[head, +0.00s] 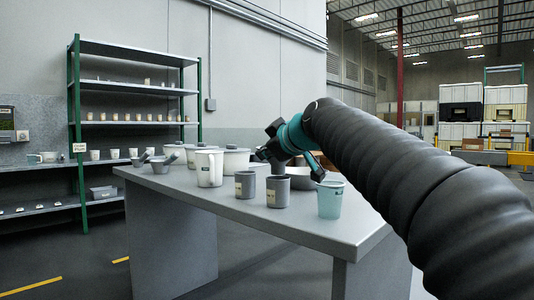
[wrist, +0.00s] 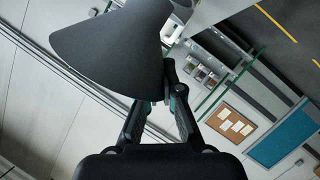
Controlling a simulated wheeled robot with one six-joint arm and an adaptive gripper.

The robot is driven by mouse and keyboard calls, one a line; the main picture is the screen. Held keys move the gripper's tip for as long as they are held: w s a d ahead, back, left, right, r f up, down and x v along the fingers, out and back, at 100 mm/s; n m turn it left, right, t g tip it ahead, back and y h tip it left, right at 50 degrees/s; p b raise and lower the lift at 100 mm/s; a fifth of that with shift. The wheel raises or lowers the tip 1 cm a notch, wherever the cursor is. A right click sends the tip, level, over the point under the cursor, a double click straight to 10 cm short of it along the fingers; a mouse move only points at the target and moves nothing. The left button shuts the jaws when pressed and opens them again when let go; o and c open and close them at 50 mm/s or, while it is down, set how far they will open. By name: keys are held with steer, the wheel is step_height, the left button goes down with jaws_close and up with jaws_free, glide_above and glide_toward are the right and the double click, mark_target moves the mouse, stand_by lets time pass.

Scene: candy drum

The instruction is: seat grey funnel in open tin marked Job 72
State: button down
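The grey funnel (wrist: 112,45) fills the upper left of the wrist view, its wide cone close to the camera. My gripper (wrist: 163,92) is shut on the funnel's narrow part, near the cone's lower right edge. In the head view my gripper (head: 290,145) is above the back of the table, behind the tins, and I cannot make out the funnel clearly there. Two dark grey tins, a left one (head: 245,185) and a right one (head: 278,192), stand upright with pale labels. Their writing is too small to read, so I cannot tell which is Job 72.
The grey table (head: 190,191) also carries a tall white container (head: 209,169), a teal cup (head: 330,200) at the front right, a metal bowl (head: 300,178) and several pots and grey pieces at the left. A shelf rack (head: 76,130) stands behind. The table's front left is clear.

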steer(key=shift+f+b, duration=0.5)
steer(key=shift+f, duration=0.35)
stand_by(0.9)
steer(key=c, duration=1.2)
jaws_free()
steer(key=shift+c, duration=0.2)
steer(key=v, duration=1.2)
